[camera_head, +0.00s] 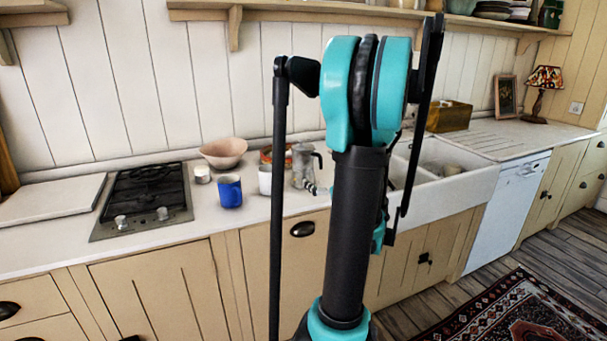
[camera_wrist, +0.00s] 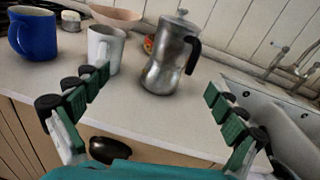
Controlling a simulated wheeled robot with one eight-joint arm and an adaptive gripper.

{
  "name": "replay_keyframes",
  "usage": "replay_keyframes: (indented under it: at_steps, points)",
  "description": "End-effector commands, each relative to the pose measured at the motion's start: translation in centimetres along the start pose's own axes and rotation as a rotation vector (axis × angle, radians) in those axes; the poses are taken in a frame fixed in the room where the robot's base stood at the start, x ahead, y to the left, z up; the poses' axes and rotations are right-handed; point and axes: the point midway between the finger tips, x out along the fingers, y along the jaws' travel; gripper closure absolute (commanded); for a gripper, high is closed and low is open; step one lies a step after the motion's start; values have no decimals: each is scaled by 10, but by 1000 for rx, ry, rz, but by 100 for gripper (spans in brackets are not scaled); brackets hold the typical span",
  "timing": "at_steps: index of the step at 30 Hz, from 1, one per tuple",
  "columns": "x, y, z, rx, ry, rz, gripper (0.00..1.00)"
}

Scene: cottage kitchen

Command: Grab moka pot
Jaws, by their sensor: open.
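The moka pot (camera_wrist: 170,62) is a silver metal pot with a black handle on its right side. It stands upright on the counter in the wrist view, beyond my gripper and roughly between its fingers. My gripper (camera_wrist: 155,100) is open and empty, its green and black fingers spread wide and apart from the pot. In the head view the moka pot (camera_head: 303,165) stands just left of my arm. The gripper there is mostly hidden behind my own arm.
A white mug (camera_wrist: 104,50) stands close left of the pot, with a blue mug (camera_wrist: 33,35) farther left. A pinkish bowl (camera_head: 224,152) sits behind them. A white sink (camera_head: 455,190) is to the right. A stove top (camera_head: 147,196) lies at left.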

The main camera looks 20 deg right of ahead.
Motion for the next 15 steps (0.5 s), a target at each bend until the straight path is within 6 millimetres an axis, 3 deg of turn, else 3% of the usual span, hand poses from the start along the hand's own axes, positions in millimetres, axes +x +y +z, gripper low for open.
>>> replay_keyframes:
  at_steps: [1, 5, 15]
  points:
    - [-2, -11, 2, 43, -20, -21, 4]
    - [4, -20, 6, 94, -43, -37, 4]
    - [70, -21, 8, 93, -43, -33, 4]
